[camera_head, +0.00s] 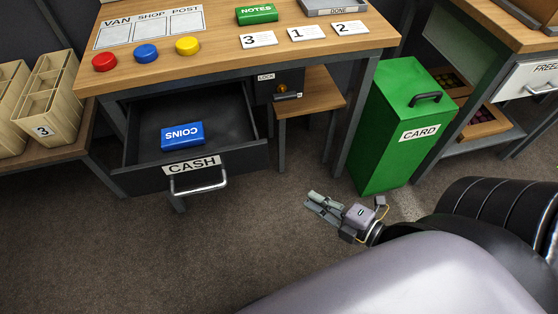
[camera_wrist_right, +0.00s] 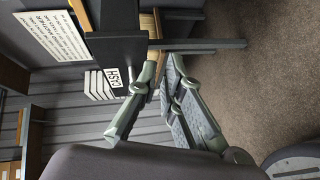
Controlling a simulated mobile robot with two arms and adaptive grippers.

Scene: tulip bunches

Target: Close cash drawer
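The cash drawer (camera_head: 128,180) is pulled out under the wooden desk, with its CASH label (camera_head: 192,166) and metal handle (camera_head: 200,186) on the front. The CASH label also shows sideways in the right wrist view (camera_wrist_right: 113,79). My right gripper (camera_head: 312,199) is to the right of and apart from the drawer handle, above the carpet. Its fingers (camera_wrist_right: 161,62) are a little apart, with nothing seen between them. My left gripper is out of view.
A lock unit (camera_head: 279,83) is right of the drawer, beside a wooden stool (camera_head: 310,92). A green CARD bin (camera_head: 382,150) stands further right. Red, blue and yellow buttons (camera_head: 146,54) and a green NOTES box (camera_head: 257,13) are on the desk (camera_head: 225,45). Carpet before the drawer is clear.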

